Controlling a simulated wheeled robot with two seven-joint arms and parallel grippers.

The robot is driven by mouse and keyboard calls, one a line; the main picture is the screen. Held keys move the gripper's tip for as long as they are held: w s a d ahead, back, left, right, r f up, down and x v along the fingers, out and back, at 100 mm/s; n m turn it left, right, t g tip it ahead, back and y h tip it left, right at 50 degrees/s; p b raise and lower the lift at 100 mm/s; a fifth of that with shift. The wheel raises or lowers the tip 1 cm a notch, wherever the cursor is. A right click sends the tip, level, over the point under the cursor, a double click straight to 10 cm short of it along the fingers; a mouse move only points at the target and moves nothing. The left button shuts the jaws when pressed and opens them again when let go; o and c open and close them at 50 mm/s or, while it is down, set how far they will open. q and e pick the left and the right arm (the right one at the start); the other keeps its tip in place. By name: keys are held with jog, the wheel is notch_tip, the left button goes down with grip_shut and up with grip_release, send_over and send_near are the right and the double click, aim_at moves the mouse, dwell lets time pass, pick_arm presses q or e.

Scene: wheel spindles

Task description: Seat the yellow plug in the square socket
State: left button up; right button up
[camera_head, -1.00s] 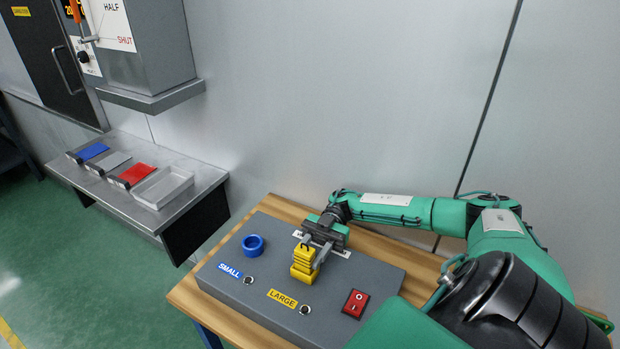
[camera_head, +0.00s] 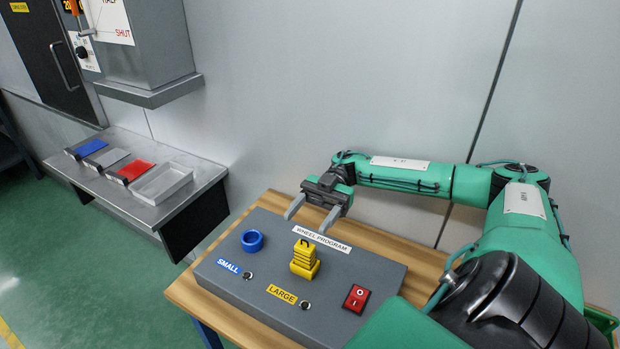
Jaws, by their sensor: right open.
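The yellow plug (camera_head: 305,259) stands upright on the grey panel box (camera_head: 232,286), behind the yellow LARGE label. Its ribbed body has a dark mark on top. The socket under it is hidden, so I cannot tell its shape or how deep the plug sits. My right gripper (camera_head: 307,216) is open and empty, above and behind the plug, apart from it. Its two fingers point toward the front of the box. My left gripper is not in view.
A blue ring (camera_head: 252,241) sits on the box left of the plug. A red rocker switch (camera_head: 356,298) is at the right. A WHEEL PROGRAM label (camera_head: 321,239) lies behind the plug. A metal shelf (camera_head: 150,212) with coloured plates and a tray (camera_head: 163,184) stands at the left.

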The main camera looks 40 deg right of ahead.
notch_tip(320, 180, up, 10)
jog(key=b, duration=0.1)
jog(key=shift+f, duration=0.25)
dwell(0.4)
